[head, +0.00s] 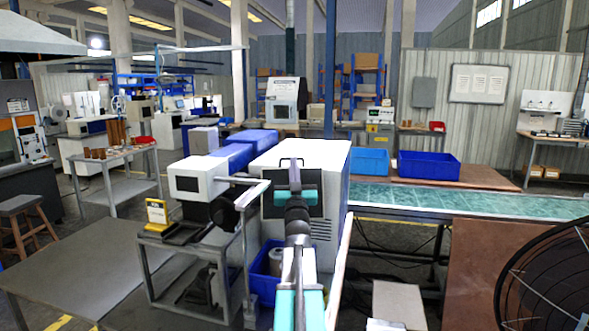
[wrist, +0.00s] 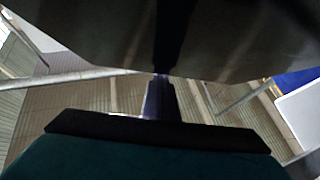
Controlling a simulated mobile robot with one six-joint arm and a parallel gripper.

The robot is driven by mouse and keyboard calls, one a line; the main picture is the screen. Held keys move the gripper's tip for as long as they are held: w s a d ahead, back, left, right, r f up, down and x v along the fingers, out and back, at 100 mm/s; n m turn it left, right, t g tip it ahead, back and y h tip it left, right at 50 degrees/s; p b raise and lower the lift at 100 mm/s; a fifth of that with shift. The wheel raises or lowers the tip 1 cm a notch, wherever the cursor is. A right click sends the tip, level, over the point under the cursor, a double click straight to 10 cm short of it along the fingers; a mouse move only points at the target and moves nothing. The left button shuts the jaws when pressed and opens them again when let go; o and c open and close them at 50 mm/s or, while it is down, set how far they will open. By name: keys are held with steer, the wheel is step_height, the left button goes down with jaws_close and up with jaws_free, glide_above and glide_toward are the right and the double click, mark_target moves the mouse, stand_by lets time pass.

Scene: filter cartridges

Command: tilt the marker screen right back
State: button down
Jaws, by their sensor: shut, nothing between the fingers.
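The marker's screen (head: 310,208) is a dark panel on the front of a white box-shaped machine (head: 334,170), centre of the head view. My arm reaches up in front of it and hides its middle. In the wrist view, a large dark surface (wrist: 90,45), probably the screen, fills the top, very close. My gripper (wrist: 161,90) is shut and empty, its fingers pointing toward that surface. I cannot tell whether the fingertips touch it. The screen looks close to upright in the head view, but its exact tilt is hard to judge.
A grey bar (head: 252,194) sticks out to the left of the screen. A round fan guard (head: 548,280) fills the lower right.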

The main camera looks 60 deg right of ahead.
steer(key=s+a+f+b, duration=0.3)
steer(key=s+a+b, duration=0.1)
steer(key=a, duration=0.4)
steer(key=shift+s+f, duration=0.15)
steer(key=shift+s, duration=0.75)
steer(key=shift+a+b, duration=0.1)
steer(key=shift+b, duration=0.2)
steer(key=b+v, duration=0.2)
steer(key=b, duration=0.4)
steer(key=shift+r+b, duration=0.25)
steer(key=shift+b, duration=0.05)
step_height(320, 180, up, 4)
steer(key=s+a+n+t+h+p, duration=0.1)
steer(key=a+t+h+p, duration=0.1)
steer(key=t+p, duration=0.15)
steer(key=shift+m+g, duration=0.4)
steer(key=shift+g, duration=0.45)
steer(key=d+f+p, duration=0.1)
steer(key=f+p, duration=0.1)
steer(key=p, duration=0.3)
steer(key=d+f+p, duration=0.2)
steer(key=p, duration=0.3)
steer(key=shift+s+d+f, duration=0.2)
steer(key=shift+f, duration=0.2)
